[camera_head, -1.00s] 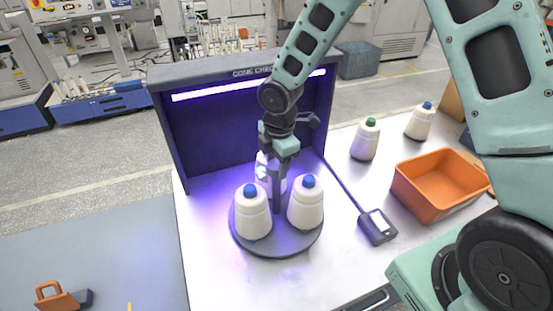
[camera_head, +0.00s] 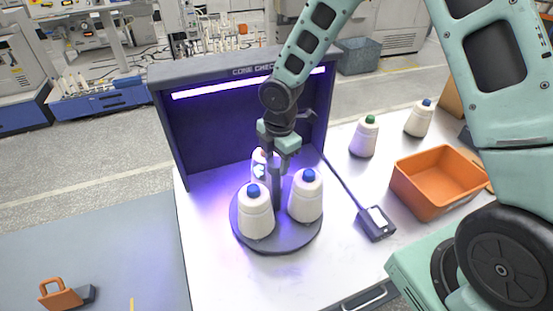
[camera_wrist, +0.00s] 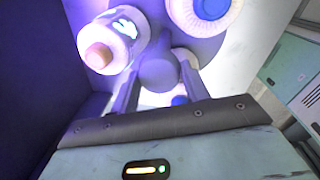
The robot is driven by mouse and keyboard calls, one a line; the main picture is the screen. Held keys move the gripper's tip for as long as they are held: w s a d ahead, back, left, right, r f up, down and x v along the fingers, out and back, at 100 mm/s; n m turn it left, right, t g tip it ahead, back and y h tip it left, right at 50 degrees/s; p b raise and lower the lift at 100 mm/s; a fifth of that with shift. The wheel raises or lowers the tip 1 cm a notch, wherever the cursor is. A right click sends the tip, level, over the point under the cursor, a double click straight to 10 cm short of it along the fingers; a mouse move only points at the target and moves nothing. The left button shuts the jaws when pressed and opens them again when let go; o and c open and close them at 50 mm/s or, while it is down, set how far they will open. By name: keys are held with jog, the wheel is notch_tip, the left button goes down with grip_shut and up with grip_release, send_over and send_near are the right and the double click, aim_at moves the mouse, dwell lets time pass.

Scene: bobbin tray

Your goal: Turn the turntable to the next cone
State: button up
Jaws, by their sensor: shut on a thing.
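The dark round turntable (camera_head: 277,246) stands in front of the lit booth and carries three white cones. The front-left cone (camera_head: 257,217) and the right cone (camera_head: 305,203) have blue tips. The rear cone (camera_head: 260,170) is partly hidden by the front ones and my gripper; in the wrist view it has a tan tip (camera_wrist: 100,57) and a glowing patch. A dark post (camera_head: 276,190) rises from the turntable's middle. My gripper (camera_head: 279,152) is above it; in the wrist view its fingers stand either side of the post's knob (camera_wrist: 157,73), and it is shut on it.
The dark booth (camera_head: 225,130) with a violet light bar stands close behind the turntable. To the right are a small cabled box (camera_head: 376,223), an orange bin (camera_head: 430,200), a green-tipped cone (camera_head: 364,138) and another blue-tipped cone (camera_head: 419,120). The front tabletop is clear.

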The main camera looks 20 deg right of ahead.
jog(key=o, duration=1.4)
jog(key=shift+c, duration=0.2)
jog(key=shift+r, duration=0.1)
notch_tip(320, 180, up, 17)
jog(key=s+b, duration=0.1)
jog(key=b, duration=0.1)
jog(key=shift+s+d+r, duration=0.15)
jog(key=shift+s+d, duration=0.05)
jog(key=s+a+f+m+b, duration=0.2)
jog(key=s+f+m, duration=0.2)
jog(key=s, duration=0.4)
jog(key=s+a+f+m+b, duration=0.2)
jog(key=s+f+m+b, duration=0.1)
jog(key=s, duration=0.6)
jog(key=s+a+f+m+g+b, duration=0.1)
jog(key=s+a+f+m+b, duration=0.1)
jog(key=s+f+m, duration=0.3)
jog(key=s+m+b, duration=0.1)
jog(key=s, duration=0.2)
jog(key=shift+s+a+f+m, duration=0.15)
jog(key=shift+s+a+m, duration=0.15)
jog(key=shift+a, duration=0.1)
